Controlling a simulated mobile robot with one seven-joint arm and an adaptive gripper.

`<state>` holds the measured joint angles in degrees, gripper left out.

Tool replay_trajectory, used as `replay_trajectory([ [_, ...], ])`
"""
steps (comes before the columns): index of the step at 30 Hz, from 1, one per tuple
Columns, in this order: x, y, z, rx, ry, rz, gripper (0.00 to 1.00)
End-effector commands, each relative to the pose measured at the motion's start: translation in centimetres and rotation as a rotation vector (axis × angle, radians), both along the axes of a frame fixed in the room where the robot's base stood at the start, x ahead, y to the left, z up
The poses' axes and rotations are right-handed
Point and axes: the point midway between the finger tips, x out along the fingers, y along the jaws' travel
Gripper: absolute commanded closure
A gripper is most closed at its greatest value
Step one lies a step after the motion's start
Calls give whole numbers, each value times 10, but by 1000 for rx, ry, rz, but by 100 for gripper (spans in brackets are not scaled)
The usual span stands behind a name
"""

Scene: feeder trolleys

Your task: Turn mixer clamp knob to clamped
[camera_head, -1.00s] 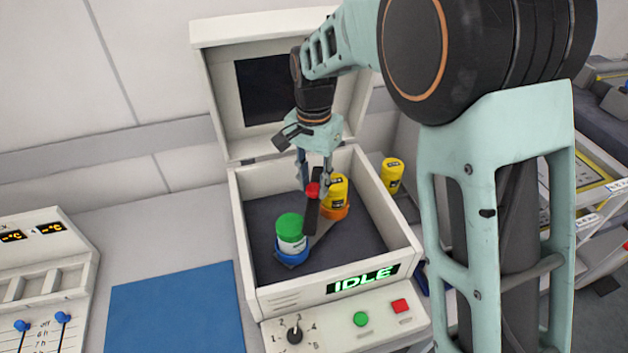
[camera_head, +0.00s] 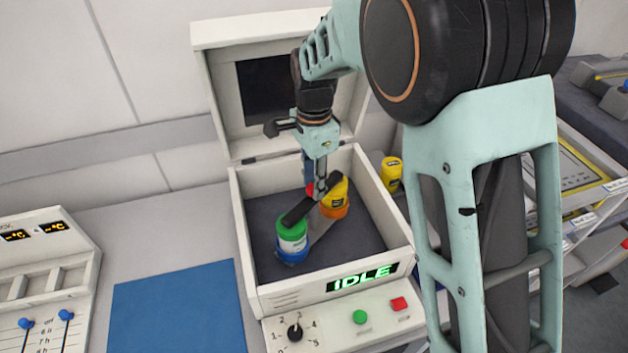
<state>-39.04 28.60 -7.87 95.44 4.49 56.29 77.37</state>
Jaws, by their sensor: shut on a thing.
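The mixer (camera_head: 405,238) is a white box with its lid up. Inside it a green-lidded jar (camera_head: 291,238) sits in a blue cup and a yellow jar (camera_head: 335,195) sits in an orange cup. The red clamp knob (camera_head: 309,189) is between them, partly hidden by my fingers. A black clamp bar (camera_head: 312,198) at the knob lies across both jars, from the green lid to the yellow jar's top. My gripper (camera_head: 315,187) points down into the box and is shut on the knob.
The front panel shows IDLE (camera_head: 362,278), above a black dial (camera_head: 295,333), a green button (camera_head: 360,317) and a red button (camera_head: 399,304). Another yellow jar (camera_head: 391,174) stands right of the box. A blue mat (camera_head: 178,320) lies at left.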

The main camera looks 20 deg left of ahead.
Motion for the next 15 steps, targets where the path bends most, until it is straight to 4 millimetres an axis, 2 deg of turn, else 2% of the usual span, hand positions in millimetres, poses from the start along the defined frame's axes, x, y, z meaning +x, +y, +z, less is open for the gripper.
replay_trajectory([
  [11, 1, 0, 1, 3, -3, -9, 100],
  [12, 1, 0, 1, 3, -3, -9, 71],
  [15, 1, 0, 1, 3, -3, -8, 60],
])
